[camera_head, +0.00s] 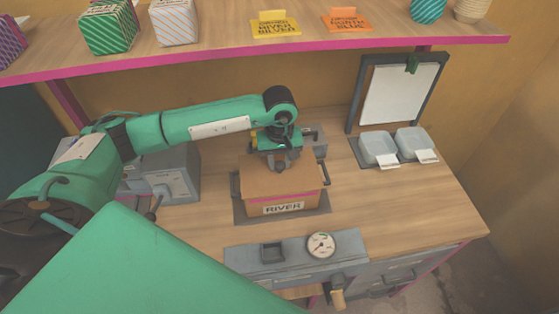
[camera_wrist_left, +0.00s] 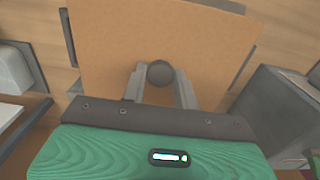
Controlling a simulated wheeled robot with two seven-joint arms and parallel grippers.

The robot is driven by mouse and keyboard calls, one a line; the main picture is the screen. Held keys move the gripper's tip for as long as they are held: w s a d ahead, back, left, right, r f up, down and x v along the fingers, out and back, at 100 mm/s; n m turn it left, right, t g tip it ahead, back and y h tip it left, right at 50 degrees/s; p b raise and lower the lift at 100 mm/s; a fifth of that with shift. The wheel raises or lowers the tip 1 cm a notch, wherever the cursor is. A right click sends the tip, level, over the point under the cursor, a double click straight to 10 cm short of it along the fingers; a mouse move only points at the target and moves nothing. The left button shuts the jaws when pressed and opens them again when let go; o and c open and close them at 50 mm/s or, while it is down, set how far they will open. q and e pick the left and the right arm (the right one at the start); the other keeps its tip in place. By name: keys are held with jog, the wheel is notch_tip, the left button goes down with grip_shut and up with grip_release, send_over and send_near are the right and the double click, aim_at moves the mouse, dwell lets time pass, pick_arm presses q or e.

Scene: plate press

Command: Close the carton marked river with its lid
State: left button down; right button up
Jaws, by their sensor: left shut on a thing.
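The carton marked RIVER (camera_head: 300,207) stands on a dark mat on the table, its label facing the front. A brown cardboard lid (camera_head: 255,178) covers its top; a pink band shows just under the lid's front edge. I cannot tell whether the lid is fully seated. My left gripper (camera_head: 284,166) is over the lid, pointing down. In the left wrist view, the left gripper (camera_wrist_left: 160,88) is shut on the lid's dark round knob (camera_wrist_left: 160,72), and the lid (camera_wrist_left: 160,28) spreads out beneath it. My right gripper is not in view.
Dark upright guides (camera_head: 324,174) flank the carton. A grey panel with a gauge (camera_head: 320,245) lies in front. A grey box (camera_head: 172,177) stands left; two grey trays (camera_head: 378,148) and a clipboard (camera_head: 397,92) are at right. A shelf (camera_head: 350,47) runs above. Table right of the carton is clear.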

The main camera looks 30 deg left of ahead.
pick_arm(q)
jog(key=c, duration=0.5)
grip_release()
jog(key=shift+r, duration=0.4)
jog(key=shift+r+p, duration=0.95)
jog(key=shift+r, duration=2.15)
